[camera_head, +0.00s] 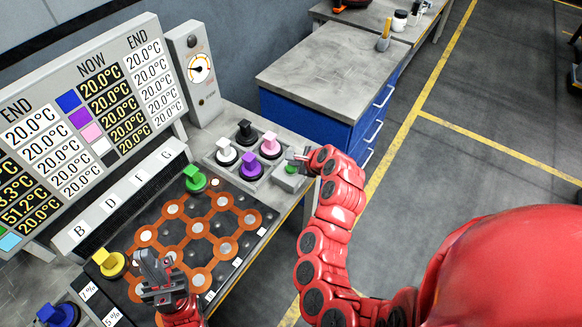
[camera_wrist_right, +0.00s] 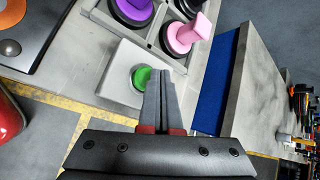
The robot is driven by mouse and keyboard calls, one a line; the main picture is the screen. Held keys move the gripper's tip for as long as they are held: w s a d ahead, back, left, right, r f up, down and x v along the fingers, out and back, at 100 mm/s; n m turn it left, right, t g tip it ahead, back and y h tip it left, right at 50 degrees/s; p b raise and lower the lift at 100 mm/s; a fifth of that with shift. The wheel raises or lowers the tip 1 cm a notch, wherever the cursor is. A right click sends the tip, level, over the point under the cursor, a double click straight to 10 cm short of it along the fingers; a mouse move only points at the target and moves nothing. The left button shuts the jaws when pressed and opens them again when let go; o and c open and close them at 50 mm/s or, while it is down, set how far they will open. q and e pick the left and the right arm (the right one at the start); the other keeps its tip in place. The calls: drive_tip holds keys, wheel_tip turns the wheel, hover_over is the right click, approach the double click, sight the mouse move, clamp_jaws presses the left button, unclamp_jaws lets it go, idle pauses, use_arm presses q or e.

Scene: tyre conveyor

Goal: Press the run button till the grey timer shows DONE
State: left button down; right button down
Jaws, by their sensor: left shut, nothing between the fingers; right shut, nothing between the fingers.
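The green run button (camera_head: 291,169) sits on a small grey box at the right end of the bench. It also shows in the right wrist view (camera_wrist_right: 141,77). My right gripper (camera_head: 299,157) is shut and empty at the button. In the wrist view its fingertips (camera_wrist_right: 161,74) overlap the button's right edge; I cannot tell whether they touch it. A grey upright box with a round dial (camera_head: 200,69), probably the timer, stands behind; I cannot read DONE on it. My left gripper (camera_head: 153,264) is shut and empty over the orange-patterned board (camera_head: 198,229).
A grey tray (camera_head: 219,167) holds white, black, pink and purple knobbed pieces beside the button. Green (camera_head: 195,179) and yellow (camera_head: 110,263) pieces stand at the board's edge. A temperature panel (camera_head: 90,105) stands behind. A blue cabinet (camera_head: 331,75) is at the back right.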

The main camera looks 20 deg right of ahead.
sight(294, 169)
drive_tip(key=shift+f, duration=0.3)
drive_tip(key=shift+f+b, duration=0.55)
drive_tip(key=shift+f, duration=0.05)
idle(0.6)
drive_tip(key=shift+r, duration=0.15)
drive_tip(key=shift+r+p, duration=0.65)
drive_tip(key=shift+r, duration=0.2)
drive_tip(key=shift+r+p, duration=1.6)
drive_tip(key=shift+r, duration=1)
drive_tip(key=shift+f, duration=0.1)
